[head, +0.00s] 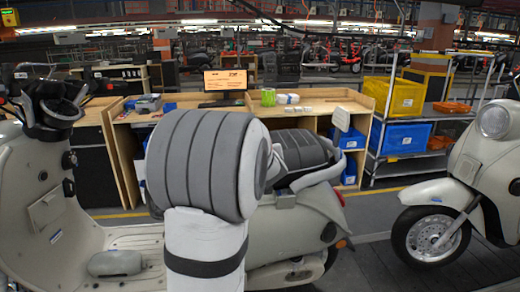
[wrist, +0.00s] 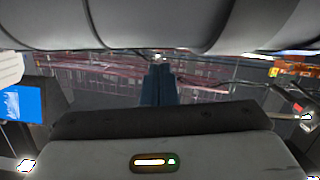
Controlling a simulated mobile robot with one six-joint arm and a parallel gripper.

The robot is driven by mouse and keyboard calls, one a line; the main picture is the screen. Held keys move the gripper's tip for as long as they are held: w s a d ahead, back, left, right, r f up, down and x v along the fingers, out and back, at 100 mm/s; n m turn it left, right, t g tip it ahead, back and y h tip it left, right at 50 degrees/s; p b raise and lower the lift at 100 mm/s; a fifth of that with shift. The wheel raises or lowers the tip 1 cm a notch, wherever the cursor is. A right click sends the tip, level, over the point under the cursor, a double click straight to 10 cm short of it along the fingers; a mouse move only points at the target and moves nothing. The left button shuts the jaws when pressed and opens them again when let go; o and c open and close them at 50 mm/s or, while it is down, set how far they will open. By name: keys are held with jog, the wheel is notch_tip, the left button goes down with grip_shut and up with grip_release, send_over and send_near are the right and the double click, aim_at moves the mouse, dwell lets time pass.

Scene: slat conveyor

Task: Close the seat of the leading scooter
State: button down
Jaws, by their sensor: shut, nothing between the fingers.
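The leading scooter (head: 128,242) is pale cream and stands facing left in the head view. My arm covers its middle. How far the seat is open or closed I cannot tell. My gripper (wrist: 160,68) is shut and empty in the wrist view, its narrow fingers pointing away from the camera.
A second pale scooter (head: 490,165) stands behind at the right, its front wheel (head: 430,236) near the first one's tail. Behind are a wooden workbench (head: 125,158) with a monitor (head: 225,80) and a rack with a yellow crate (head: 396,96) and blue bins (head: 401,138).

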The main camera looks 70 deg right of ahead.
jog(key=r, duration=0.2)
jog(key=shift+a+r+p, duration=0.25)
jog(key=shift+r+p, duration=0.05)
jog(key=shift+p, duration=0.05)
jog(key=b+v, duration=0.1)
jog(key=v, duration=0.8)
jog(key=shift+s+a+b, duration=0.2)
jog(key=shift+s+b, duration=0.15)
jog(key=shift+b, duration=0.05)
jog(key=shift+w+f, duration=0.1)
